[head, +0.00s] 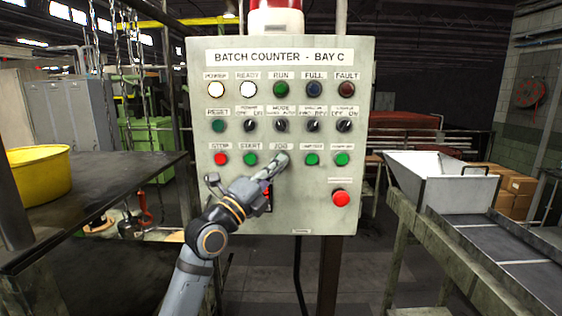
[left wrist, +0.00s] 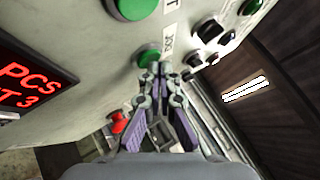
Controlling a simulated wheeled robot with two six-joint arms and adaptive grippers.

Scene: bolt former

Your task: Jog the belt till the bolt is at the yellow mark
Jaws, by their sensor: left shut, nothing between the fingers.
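A grey panel titled "BATCH COUNTER - BAY C" (head: 330,210) stands in the middle of the head view. My left gripper (head: 281,161) is shut and empty, with its tips over the JOG button position in the third row and hiding that button. In the left wrist view the shut tips (left wrist: 154,72) lie at a green button (left wrist: 148,57) beside the JOG label (left wrist: 168,42); I cannot tell whether they press it. A dark belt (head: 495,250) runs at the right. I see no bolt or yellow mark. My right gripper is out of view.
The red STOP button (head: 221,159) and green START button (head: 250,159) are left of the tips. A larger red button (head: 341,198) is lower right. A red-digit display (left wrist: 35,85) shows in the wrist view. A white hopper (head: 470,188) stands over the belt.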

